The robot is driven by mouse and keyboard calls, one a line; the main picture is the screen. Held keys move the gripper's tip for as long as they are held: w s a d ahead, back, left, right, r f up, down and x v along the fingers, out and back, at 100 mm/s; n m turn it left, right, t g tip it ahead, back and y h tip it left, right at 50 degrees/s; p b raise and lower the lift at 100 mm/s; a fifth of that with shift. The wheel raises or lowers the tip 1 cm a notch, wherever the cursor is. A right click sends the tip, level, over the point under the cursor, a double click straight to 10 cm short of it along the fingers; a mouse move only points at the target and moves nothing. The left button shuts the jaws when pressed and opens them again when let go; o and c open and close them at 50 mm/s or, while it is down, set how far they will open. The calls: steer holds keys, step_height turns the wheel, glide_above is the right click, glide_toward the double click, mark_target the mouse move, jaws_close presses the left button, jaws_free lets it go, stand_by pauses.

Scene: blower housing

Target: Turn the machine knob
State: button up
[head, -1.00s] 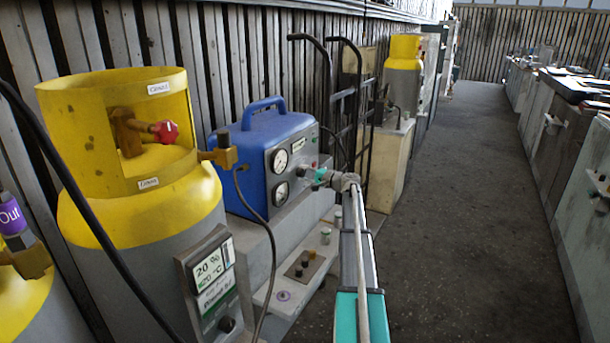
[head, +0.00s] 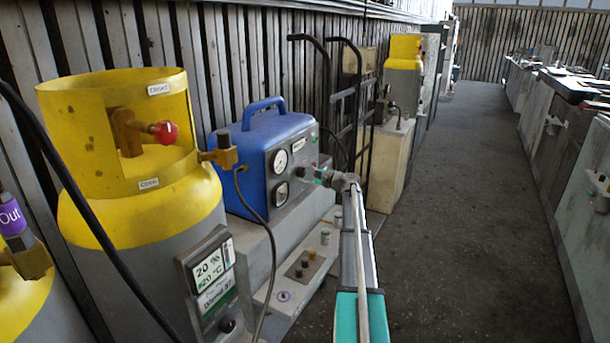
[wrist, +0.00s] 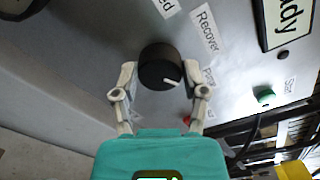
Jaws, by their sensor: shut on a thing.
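Labels reading "Recover" and others partly hidden sit around the knob. My gripper (wrist: 160,84) has one finger on each side of the knob and is shut on it. In the head view my gripper (head: 318,177) is at the right part of the machine's panel, and the knob is hidden there.
Two gauges (head: 280,160) are on the machine's panel. A green button (wrist: 265,97) and a red part (wrist: 187,119) are near the knob. A yellow and grey cylinder (head: 140,220) stands left of the machine. A black hand truck (head: 345,110) stands behind. The aisle floor (head: 470,200) is clear.

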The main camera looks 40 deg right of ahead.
steer(key=o, duration=1.2)
steer(key=shift+c, duration=0.2)
steer(key=shift+s, duration=0.15)
steer(key=v, duration=1.1)
steer(key=shift+s, duration=0.35)
steer(key=shift+s+d, duration=0.1)
